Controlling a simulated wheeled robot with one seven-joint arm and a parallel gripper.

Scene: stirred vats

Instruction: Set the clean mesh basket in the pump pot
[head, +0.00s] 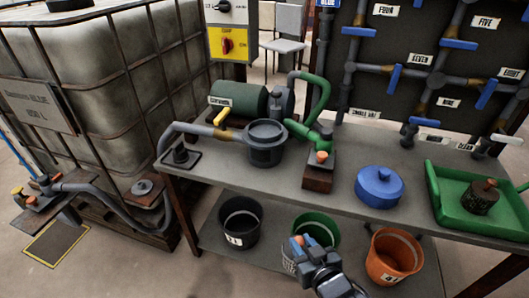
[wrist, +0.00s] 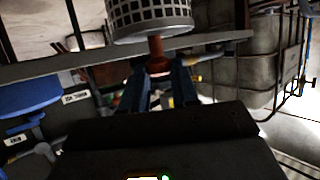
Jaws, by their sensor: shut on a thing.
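My gripper (head: 303,243) is shut on the reddish-brown handle (wrist: 156,50) of a light grey mesh basket (wrist: 150,14). In the head view the basket (head: 288,262) shows only partly, beside and below the fingers, in front of the bench's lower shelf. The pump pot (head: 264,153) is a dark grey open pot on the bench top, joined to a grey pipe on its left. It stands farther back and higher in the picture than my gripper. Its inside looks dark, with no basket visible in it. A round blue lid (head: 379,188) lies on the bench to its right.
A dark, brown-handled basket (head: 481,200) sits in a green tray (head: 448,222) at right. Black (head: 240,222), green (head: 317,227) and orange (head: 392,258) buckets stand below. A caged tank (head: 90,85) is at left.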

